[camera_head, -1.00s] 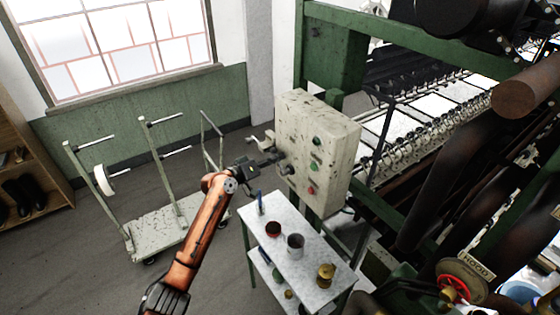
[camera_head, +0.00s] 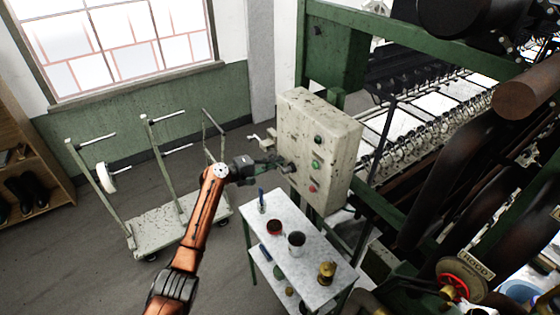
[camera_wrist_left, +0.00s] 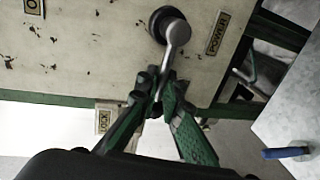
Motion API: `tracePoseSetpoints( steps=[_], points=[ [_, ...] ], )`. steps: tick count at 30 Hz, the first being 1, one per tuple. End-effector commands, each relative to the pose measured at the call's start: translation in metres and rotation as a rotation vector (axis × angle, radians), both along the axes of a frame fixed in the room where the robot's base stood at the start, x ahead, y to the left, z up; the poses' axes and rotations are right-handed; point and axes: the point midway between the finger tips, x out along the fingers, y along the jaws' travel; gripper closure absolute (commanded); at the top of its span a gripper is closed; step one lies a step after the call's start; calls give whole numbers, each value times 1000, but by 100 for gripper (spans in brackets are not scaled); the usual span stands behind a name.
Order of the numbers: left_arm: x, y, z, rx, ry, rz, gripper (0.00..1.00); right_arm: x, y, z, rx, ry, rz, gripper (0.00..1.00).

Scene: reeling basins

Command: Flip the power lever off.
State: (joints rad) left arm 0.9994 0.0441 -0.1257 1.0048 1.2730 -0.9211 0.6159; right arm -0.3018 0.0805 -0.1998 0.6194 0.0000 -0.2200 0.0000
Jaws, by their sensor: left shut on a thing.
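The power lever (camera_wrist_left: 176,36) is a grey metal handle on a round dark pivot, beside a POWER label (camera_wrist_left: 218,34) on the box's side. In the wrist view my left gripper (camera_wrist_left: 164,82) has its green fingers closed around the lever's free end. In the head view my left gripper (camera_head: 282,163) reaches the near left side of the worn cream control box (camera_head: 332,125), where the fingers hide most of the lever. My right gripper is not in view.
A small white table (camera_head: 320,284) with cups, a blue-handled tool and a brass pot stands just below the box. A trolley (camera_head: 160,236) stands left on open floor. A crank handle (camera_head: 262,140) sticks out beside the box. Green machine frames fill the right.

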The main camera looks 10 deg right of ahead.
Motion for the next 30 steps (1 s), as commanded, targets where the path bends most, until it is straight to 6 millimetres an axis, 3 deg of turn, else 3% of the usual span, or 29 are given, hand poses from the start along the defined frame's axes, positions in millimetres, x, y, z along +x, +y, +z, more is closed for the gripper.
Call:
tracePoseSetpoints(
  steps=[18,19,22,30],
  points=[
    [1,3,-3,-14,36,4,100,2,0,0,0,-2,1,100],
    [1,3,-3,-14,36,4,92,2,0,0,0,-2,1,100],
    [1,3,-3,-14,35,4,85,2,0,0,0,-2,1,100],
    [0,3,-2,-14,33,3,85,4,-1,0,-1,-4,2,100]
  ],
)
